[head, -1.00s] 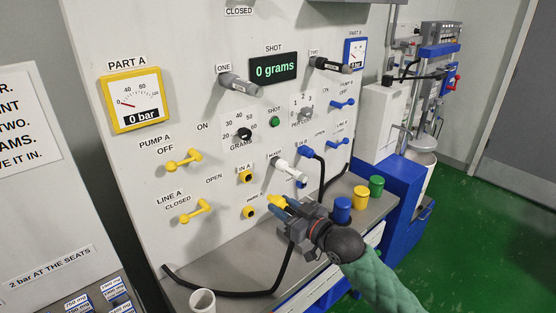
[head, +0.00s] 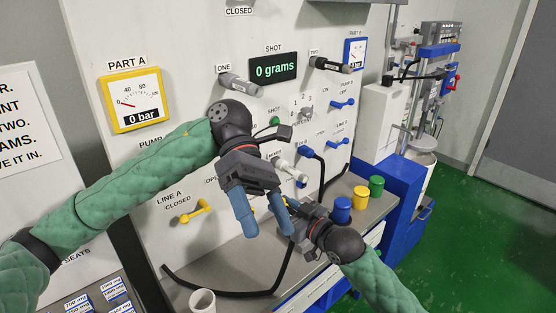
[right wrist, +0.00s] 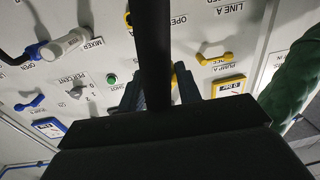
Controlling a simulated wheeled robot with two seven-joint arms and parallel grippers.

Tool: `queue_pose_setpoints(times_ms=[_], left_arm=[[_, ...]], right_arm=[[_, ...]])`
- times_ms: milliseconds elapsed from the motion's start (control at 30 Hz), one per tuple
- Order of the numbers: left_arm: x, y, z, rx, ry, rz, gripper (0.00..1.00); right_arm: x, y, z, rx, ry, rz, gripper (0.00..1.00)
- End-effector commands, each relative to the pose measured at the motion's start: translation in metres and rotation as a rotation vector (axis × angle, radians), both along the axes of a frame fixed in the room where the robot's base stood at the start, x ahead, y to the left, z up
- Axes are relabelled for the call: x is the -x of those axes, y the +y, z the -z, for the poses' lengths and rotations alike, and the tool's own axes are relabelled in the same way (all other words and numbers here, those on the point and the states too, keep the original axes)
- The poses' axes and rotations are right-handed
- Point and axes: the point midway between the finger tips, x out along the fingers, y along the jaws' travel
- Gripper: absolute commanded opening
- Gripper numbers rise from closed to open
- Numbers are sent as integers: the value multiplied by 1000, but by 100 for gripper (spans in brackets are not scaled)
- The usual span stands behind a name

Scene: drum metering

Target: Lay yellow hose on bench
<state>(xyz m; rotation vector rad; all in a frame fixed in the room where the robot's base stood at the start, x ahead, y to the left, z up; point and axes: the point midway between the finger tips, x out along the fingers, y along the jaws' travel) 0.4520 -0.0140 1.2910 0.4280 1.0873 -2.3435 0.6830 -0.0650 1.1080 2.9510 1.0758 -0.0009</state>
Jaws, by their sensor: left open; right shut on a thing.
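The yellow hose (head: 232,293) is a black hose with a yellow end. Its black length hangs from my right gripper (head: 294,208) and curves left along the grey bench (head: 226,266). My right gripper is shut on the hose's yellow end, in front of the panel's lower ports; the left gripper mostly hides its fingertips. In the right wrist view, a dark hose length (right wrist: 151,45) crosses between the fingers, with a little yellow behind. My left gripper (head: 266,228) is open, its blue fingers pointing down, just left of and in front of the right gripper. I cannot tell whether it touches the hose.
Blue (head: 342,209), yellow (head: 360,198) and green (head: 376,187) pots stand on the bench's right part. A white cup (head: 202,302) is at the front left. A blue-ended hose (head: 307,153) is plugged into the panel. The yellow Line A lever (head: 194,211) sticks out at left.

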Motion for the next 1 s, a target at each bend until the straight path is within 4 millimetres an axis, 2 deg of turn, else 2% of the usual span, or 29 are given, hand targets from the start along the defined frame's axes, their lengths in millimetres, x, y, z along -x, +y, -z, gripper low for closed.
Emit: queue_pose_setpoints(times_ms=[133,300,700,1000], left_arm=[[-16,-14,-15,42,-119,2,85],[-28,-31,-17,-2,-183,-27,85],[-64,-72,10,-299,-280,-219,85],[-105,-86,33,-519,-379,-413,85]], right_arm=[[0,0,0,-1,-1,0,0],[0,0,0,0,0,0,0],[0,0,0,0,0,0,0],[0,0,0,0,0,0,0]])
